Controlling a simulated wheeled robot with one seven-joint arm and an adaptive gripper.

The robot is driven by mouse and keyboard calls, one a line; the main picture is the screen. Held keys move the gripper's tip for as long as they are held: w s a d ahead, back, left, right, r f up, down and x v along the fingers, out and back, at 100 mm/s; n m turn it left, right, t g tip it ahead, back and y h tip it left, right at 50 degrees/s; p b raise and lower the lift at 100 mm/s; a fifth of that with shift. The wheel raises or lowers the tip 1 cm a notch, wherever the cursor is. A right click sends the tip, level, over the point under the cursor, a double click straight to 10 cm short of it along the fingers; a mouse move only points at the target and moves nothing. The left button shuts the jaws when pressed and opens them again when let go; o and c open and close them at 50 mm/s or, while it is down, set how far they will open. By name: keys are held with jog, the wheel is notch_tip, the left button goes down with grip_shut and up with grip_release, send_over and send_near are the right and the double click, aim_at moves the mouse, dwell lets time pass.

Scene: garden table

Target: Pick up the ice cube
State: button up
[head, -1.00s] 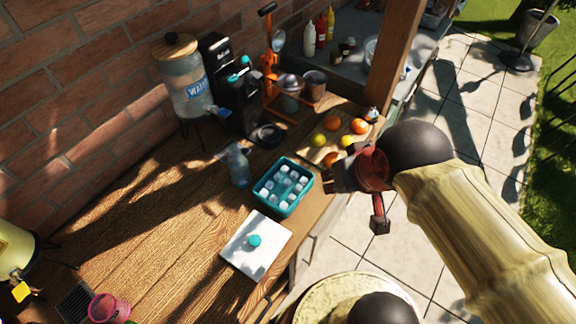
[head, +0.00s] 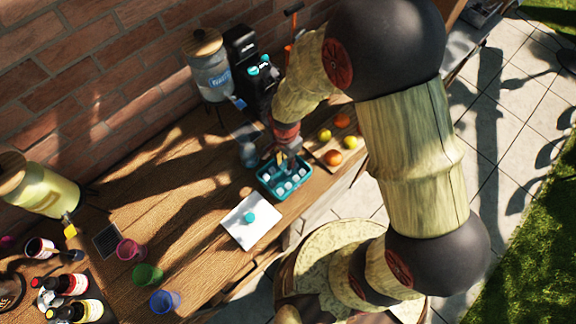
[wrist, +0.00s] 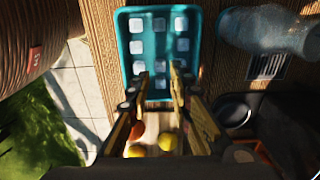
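Several pale ice cubes (head: 288,186) sit in rows in a teal tray (wrist: 122,48) on the wooden counter. In the wrist view the cubes (wrist: 159,46) lie apart from each other. My gripper (wrist: 160,80) is open and points down over the tray, its two fingers apart with cubes showing between them. In the head view my gripper (head: 284,160) is at the tray's far side and hides part of it. I cannot tell its exact height above the cubes. Nothing is seen held.
A white board with a teal knob (head: 250,229) lies in front of the tray. A clear bottle (wrist: 268,27) stands close beside the tray. Oranges and lemons (wrist: 168,142) lie on a board behind it. A water dispenser (head: 212,72) and a black machine (head: 246,75) stand by the wall.

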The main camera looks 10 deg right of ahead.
aim_at(285, 172)
jog(key=f, duration=0.2)
jog(key=shift+s+f, duration=0.2)
jog(key=shift+f, duration=0.2)
jog(key=shift+w+f, duration=0.2)
jog(key=shift+f, duration=2.55)
jog(key=shift+c, duration=1)
jog(key=shift+c, duration=0.9)
jog(key=shift+w+r, duration=0.1)
jog(key=shift+r, duration=0.8)
jog(key=s+a+r, duration=0.2)
jog(key=s+r, duration=0.3)
jog(key=s, duration=0.1)
jog(key=s+a+r, duration=0.2)
jog(key=s+r, duration=0.4)
jog(key=s, duration=0.1)
jog(key=shift+s+a+r+b, duration=0.15)
jog(key=shift+s+a+b, duration=0.15)
jog(key=shift+a, duration=0.1)
